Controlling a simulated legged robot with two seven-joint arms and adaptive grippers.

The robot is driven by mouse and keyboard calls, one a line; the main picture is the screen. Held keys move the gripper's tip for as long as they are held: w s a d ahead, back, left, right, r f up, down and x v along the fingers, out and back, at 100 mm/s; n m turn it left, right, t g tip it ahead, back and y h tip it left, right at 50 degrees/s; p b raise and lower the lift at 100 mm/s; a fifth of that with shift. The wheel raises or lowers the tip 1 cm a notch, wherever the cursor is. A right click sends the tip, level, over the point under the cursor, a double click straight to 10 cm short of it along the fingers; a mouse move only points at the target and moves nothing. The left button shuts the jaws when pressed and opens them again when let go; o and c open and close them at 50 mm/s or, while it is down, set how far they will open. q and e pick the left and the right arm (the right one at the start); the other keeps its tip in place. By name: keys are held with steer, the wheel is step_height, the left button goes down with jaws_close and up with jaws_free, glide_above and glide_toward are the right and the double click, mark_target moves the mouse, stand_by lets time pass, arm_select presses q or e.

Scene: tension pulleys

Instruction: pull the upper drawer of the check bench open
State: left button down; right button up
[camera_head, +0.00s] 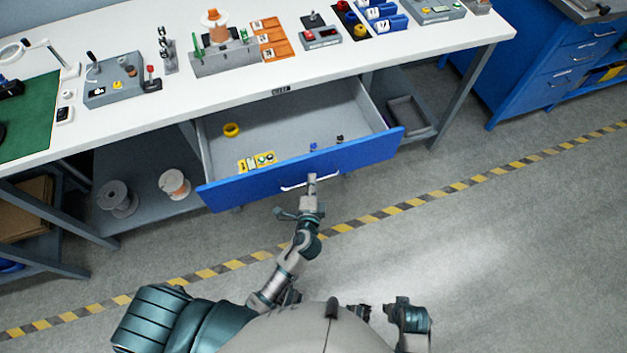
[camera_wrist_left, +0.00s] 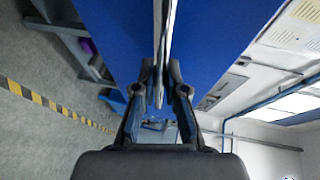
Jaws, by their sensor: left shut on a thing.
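The upper drawer (camera_head: 290,165) of the check bench (camera_head: 190,100) stands pulled out, with its blue front facing me and its grey inside in view. A pale bar handle (camera_head: 295,187) runs along the middle of the front. My left gripper (camera_head: 311,180) is at this handle. In the left wrist view my left gripper (camera_wrist_left: 161,85) has its two fingers closed on either side of the handle (camera_wrist_left: 166,40), close against the blue front (camera_wrist_left: 105,35). My right arm shows only in part at the bottom of the head view, and its gripper cannot be made out.
Inside the drawer are a yellow ring (camera_head: 232,130), a yellow block with buttons (camera_head: 257,161) and small blue and dark pieces. Spools (camera_head: 174,184) stand on the lower shelf. A blue cabinet (camera_head: 555,65) stands at the right. The floor before the drawer is clear.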

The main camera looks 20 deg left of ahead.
arm_select(q)
steer(key=shift+s+a+f, duration=0.1)
steer(key=shift+a+f, duration=0.25)
steer(key=shift+f, duration=0.1)
steer(key=c, duration=1.2)
jaws_free()
steer(key=shift+a, duration=0.1)
steer(key=shift+a+r, duration=0.1)
steer(key=shift+r, duration=0.1)
steer(key=v, duration=1.2)
arm_select(e)
steer(key=shift+a+r, duration=0.1)
steer(key=shift+a, duration=0.35)
steer(key=shift+d, duration=0.2)
